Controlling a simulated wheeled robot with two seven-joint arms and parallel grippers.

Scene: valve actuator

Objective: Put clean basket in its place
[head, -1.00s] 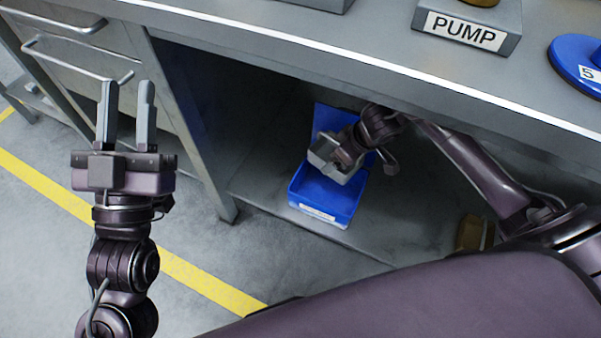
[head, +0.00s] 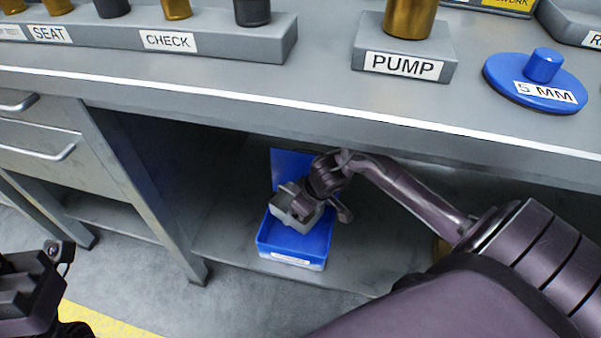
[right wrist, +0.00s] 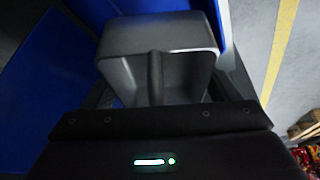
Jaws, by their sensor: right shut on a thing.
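A small grey basket (head: 290,213) is in my right gripper (head: 303,208), inside or just over an open blue bin (head: 292,246) on the lower shelf. I cannot tell whether the basket touches the bin floor. In the right wrist view, the grey basket (right wrist: 158,38) is in front of the gripper, with its middle divider between the jaws and blue bin walls (right wrist: 40,80) around it. My left gripper (head: 28,290) is cut off at the left edge of the head view, and its fingertips are hidden.
The workbench edge (head: 300,108) overhangs the shelf and my right arm. On the bench stand a PUMP block (head: 404,64), a blue 5 MM disc (head: 535,88) and a rack with SEAT and CHECK labels (head: 215,38). Drawers (head: 40,135) are at left.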

